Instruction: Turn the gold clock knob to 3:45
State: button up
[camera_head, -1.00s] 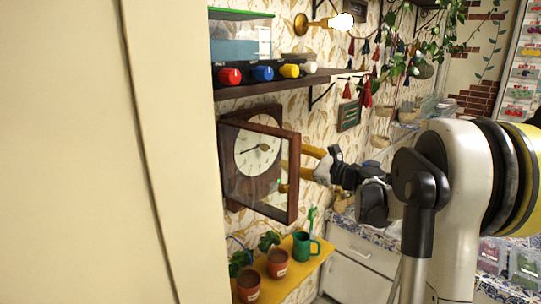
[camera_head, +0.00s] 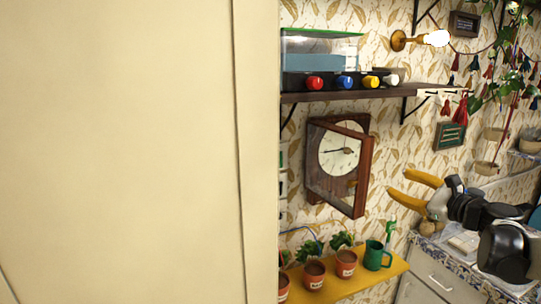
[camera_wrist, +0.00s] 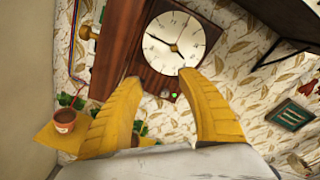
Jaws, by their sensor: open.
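The wall clock (camera_head: 338,152) has a cream face and dark hands in a brown wooden case. Its glazed brown door (camera_head: 362,177) stands ajar, and part of the face shows through the glass. My gripper (camera_head: 398,183) is open and empty, apart from the clock, to its right. In the wrist view the clock face (camera_wrist: 174,43) lies just beyond my two yellow fingertips (camera_wrist: 160,77). A gold knob-like piece (camera_wrist: 86,33) shows at the left of the brown panel; I cannot tell whether it is the clock knob. The exact time is too small to read.
A shelf (camera_head: 400,93) with several coloured knobs is above the clock. A yellow shelf (camera_head: 345,285) with potted plants and a green mug (camera_head: 376,256) is below. A large cream panel (camera_head: 120,150) fills the left. A counter (camera_head: 440,265) is at lower right.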

jog(key=s+a+f+n+g+h+b, duration=0.1)
jog(key=s+a+f+n+g+b, duration=0.2)
jog(key=s+a+f+n, duration=0.5)
jog(key=s+a+f+n+g+h+b, duration=0.1)
jog(key=s+a+f+n+g+b, duration=0.4)
jog(key=a, duration=0.6)
jog(key=s+f+n+h+b, duration=0.1)
jog(key=s+f+n+h, duration=0.1)
jog(key=s+f+n, duration=0.3)
jog(key=s+f+n+h+b, duration=0.1)
jog(key=s+f+n+h, duration=0.2)
jog(key=s, duration=1)
notch_tip(320, 180, down, 5)
jog(key=n, duration=0.2)
jog(key=shift+s+d+r+n+g+b, duration=0.2)
jog(key=shift+s+d+n+g+b, duration=0.1)
jog(key=shift+s+n, duration=0.1)
jog(key=shift+c, duration=0.4)
